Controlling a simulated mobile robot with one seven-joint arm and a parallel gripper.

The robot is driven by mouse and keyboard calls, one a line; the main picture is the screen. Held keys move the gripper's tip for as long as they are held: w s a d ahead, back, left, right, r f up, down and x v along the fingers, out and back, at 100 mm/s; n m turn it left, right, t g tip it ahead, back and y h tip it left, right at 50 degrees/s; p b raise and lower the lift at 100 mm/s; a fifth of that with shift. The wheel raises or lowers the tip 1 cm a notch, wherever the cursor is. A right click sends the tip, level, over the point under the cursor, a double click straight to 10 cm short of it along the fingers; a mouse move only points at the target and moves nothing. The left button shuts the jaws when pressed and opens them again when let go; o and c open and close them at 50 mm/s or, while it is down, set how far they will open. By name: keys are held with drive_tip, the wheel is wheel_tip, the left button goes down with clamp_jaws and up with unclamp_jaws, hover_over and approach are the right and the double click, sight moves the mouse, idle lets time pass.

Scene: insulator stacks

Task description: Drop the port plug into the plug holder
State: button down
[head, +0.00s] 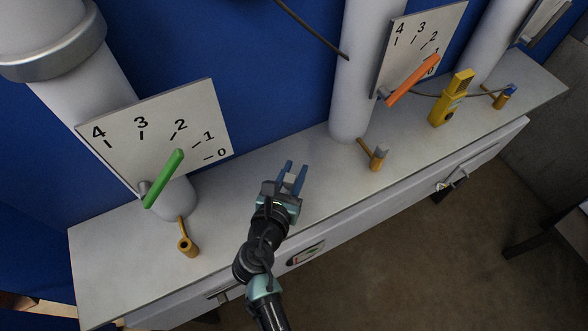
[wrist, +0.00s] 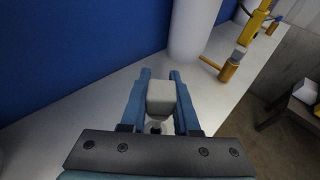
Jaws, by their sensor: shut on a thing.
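My gripper (head: 291,177) is above the white bench top near its middle, with blue fingers closed on a light grey block, the port plug (head: 291,180). In the wrist view the plug (wrist: 161,97) sits between the two fingers, its lower part narrower and partly hidden. An orange-brown port (head: 187,246) with a dark round opening stands on the bench to the left of my gripper. I cannot tell which thing is the plug holder.
White columns rise behind the bench (head: 330,205). Dial plates carry a green lever (head: 165,179) and an orange lever (head: 412,80). A yellow device (head: 452,97) and a blue-topped port (head: 502,98) stand farther right. A white box (wrist: 305,92) shows at the wrist view's right edge.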

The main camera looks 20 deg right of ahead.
drive_tip(key=shift+f+b, duration=2.05)
drive_tip(key=shift+f, duration=0.55)
drive_tip(key=c, duration=0.6)
unclamp_jaws()
drive_tip(key=b+v, duration=0.1)
drive_tip(key=v, duration=1.2)
drive_tip(key=shift+r+b, duration=0.1)
drive_tip(key=shift+b, duration=0.3)
